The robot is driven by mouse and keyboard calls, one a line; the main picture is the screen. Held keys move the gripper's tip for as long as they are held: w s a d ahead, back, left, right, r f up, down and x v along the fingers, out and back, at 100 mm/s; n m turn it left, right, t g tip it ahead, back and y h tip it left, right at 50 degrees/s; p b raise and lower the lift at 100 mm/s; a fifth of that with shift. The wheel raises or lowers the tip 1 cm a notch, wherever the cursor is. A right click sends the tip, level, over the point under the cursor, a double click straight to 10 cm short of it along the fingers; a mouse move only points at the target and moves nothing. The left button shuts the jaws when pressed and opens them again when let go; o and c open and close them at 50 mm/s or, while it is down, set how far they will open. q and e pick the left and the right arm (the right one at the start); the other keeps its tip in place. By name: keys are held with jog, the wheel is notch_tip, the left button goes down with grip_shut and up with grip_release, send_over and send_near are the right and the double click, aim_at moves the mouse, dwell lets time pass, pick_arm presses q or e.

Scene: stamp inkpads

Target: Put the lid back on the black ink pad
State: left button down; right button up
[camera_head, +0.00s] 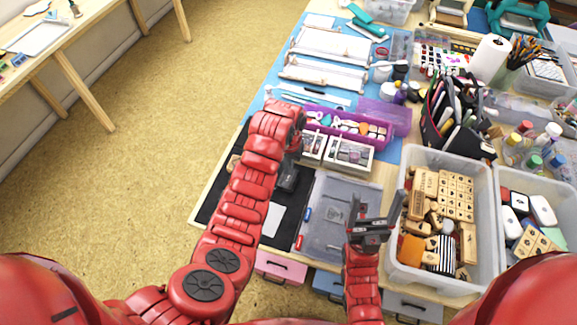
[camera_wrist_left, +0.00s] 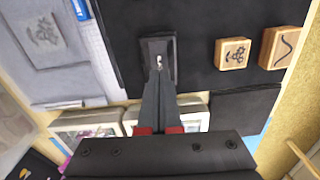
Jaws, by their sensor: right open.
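My left gripper (camera_wrist_left: 158,76) points down over the black mat (camera_wrist_left: 205,15), its narrow fingers close together. At their tips is a dark grey rectangular piece (camera_wrist_left: 169,44) with a small pale spot between the fingers. I cannot tell whether it is held, or whether it is the ink pad or its lid. A flat black rectangle (camera_wrist_left: 240,108) lies beside it, at the mat's edge. In the head view my left gripper (camera_head: 287,180) is partly hidden behind its own arm. My right gripper (camera_head: 376,212) is open and empty above the grey tray at the table's front.
Two wooden stamps (camera_wrist_left: 232,53) (camera_wrist_left: 283,47) lie on the mat. The grey tray (camera_head: 335,190) is beside it. White framed boxes (camera_head: 350,154) and a purple case (camera_head: 393,113) stand behind. A clear bin of stamps (camera_head: 402,166) stands to the right.

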pick_arm(q)
jog(key=shift+f+b, duration=0.6)
jog(key=shift+f, duration=0.6)
jog(key=shift+r, duration=0.1)
jog(key=shift+r+p, duration=1.1)
jog(key=shift+r, duration=1.3)
notch_tip(320, 180, up, 2)
jog(key=shift+r+p, duration=0.1)
jog(key=shift+p, duration=1)
